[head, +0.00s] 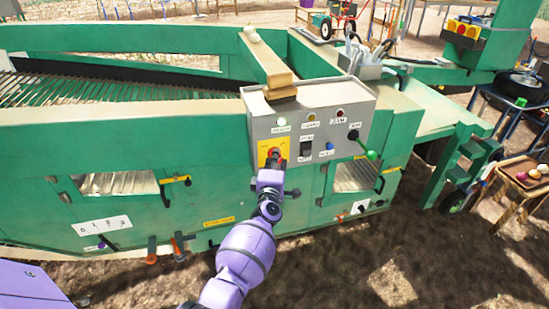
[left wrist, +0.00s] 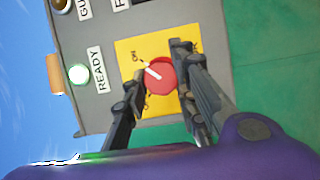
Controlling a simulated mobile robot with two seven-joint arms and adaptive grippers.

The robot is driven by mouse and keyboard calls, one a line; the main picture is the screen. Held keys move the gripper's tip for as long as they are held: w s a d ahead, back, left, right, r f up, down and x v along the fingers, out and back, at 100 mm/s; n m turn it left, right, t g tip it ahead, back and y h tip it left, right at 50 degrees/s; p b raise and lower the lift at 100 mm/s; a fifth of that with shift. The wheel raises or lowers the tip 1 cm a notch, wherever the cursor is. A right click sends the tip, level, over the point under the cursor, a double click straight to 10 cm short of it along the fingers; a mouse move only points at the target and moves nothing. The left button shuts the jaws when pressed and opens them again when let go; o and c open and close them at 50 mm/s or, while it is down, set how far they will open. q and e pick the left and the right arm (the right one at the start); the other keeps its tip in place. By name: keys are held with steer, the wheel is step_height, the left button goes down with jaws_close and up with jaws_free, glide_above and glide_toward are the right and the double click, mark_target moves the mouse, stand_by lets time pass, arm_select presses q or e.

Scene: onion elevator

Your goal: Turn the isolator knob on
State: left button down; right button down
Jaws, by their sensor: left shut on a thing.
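The isolator knob (left wrist: 161,76) is red with a white pointer line, on a yellow plate (left wrist: 128,48) of the grey control box. In the left wrist view its pointer slants toward the ON label (left wrist: 135,58); a second label is mostly hidden by a finger. My left gripper (left wrist: 158,88) has its fingers on either side of the knob and is shut on it. In the head view the gripper (head: 273,163) covers the lower part of the yellow plate (head: 265,146). The lamp marked READY (left wrist: 78,74) glows green. My right gripper is not in view.
The control box (head: 335,100) also carries a black switch (head: 306,149), a blue button (head: 330,146) and a green-tipped lever (head: 370,155). A wooden block (head: 278,80) lies on top. The green machine body (head: 120,145) surrounds it; dirt ground lies in front.

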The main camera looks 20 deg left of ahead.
arm_select(q)
steer(key=shift+w+a+r, duration=0.15)
steer(key=shift+w+r, duration=0.1)
steer(key=shift+r, duration=0.5)
steer(key=c, duration=1.6)
jaws_free()
steer(key=shift+o, duration=0.2)
steer(key=shift+s+f, duration=0.1)
steer(key=shift+f, duration=0.05)
steer(key=shift+f, duration=0.3)
steer(key=shift+s, duration=0.15)
steer(key=v, duration=1.2)
